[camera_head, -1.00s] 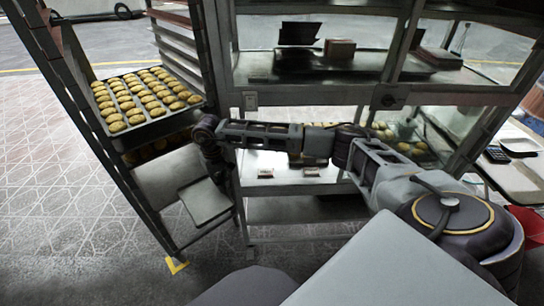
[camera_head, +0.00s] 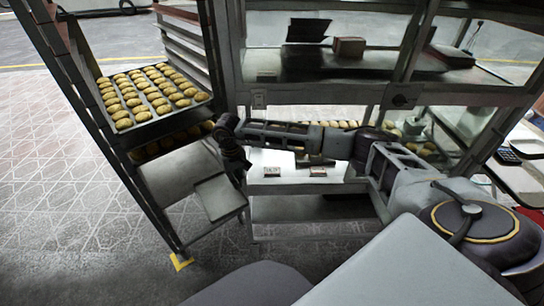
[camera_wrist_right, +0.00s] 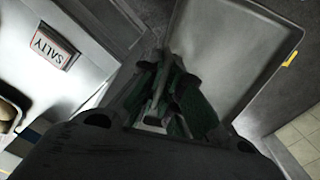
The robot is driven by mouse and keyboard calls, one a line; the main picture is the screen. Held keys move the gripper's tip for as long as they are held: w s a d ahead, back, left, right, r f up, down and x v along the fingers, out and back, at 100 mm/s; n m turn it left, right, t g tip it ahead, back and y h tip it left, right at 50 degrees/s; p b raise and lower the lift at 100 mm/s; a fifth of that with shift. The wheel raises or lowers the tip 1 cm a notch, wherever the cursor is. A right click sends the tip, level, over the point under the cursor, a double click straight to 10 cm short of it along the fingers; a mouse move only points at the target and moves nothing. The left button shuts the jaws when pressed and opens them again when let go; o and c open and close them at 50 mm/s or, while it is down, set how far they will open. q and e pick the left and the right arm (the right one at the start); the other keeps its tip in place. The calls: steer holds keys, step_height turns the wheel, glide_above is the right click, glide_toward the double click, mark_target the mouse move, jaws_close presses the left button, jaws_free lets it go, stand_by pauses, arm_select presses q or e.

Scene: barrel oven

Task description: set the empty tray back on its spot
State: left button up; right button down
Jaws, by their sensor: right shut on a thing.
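My right gripper (camera_wrist_right: 165,105) is shut on the near edge of the empty tray (camera_wrist_right: 225,45). The tray is a bare grey sheet with a low rim and a rounded corner. In the head view, the right gripper (camera_head: 236,168) is by the rack's right front post, partly hidden behind its own wrist. A broad bare grey surface (camera_head: 177,172) lies in the rack below the filled trays. A smaller grey panel (camera_head: 220,198) shows just below the gripper. I cannot tell whether both belong to the held tray. My left gripper is not in view.
A tray of cookies (camera_head: 150,98) sits higher in the rack (camera_head: 83,85), with more cookies beneath it. A glass display case (camera_head: 330,93) stands close to the right, with small label signs; one reads SALTY (camera_wrist_right: 55,48). A yellow floor mark (camera_head: 181,260) lies at the rack's foot.

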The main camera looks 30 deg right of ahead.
steer(key=shift+s+f, duration=0.4)
steer(key=shift+f, duration=0.2)
steer(key=s+d+f+m, duration=0.1)
steer(key=s+d+f, duration=0.2)
steer(key=s+f, duration=0.45)
steer(key=s+d+f, duration=0.4)
steer(key=s+f, duration=0.3)
steer(key=s, duration=0.2)
steer(key=shift+s+d+r, duration=0.6)
steer(key=shift+s+d, duration=0.35)
steer(key=shift+s, duration=2.15)
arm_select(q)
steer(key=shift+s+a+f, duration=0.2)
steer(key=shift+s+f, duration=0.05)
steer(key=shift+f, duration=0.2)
arm_select(e)
steer(key=w+a+r+m, duration=0.1)
steer(key=r+m, duration=0.4)
steer(key=m, duration=0.6)
steer(key=w+a+r+m, duration=0.2)
steer(key=r+m, duration=0.4)
steer(key=m, duration=0.6)
steer(key=shift+w+a, duration=0.25)
steer(key=shift+w, duration=0.05)
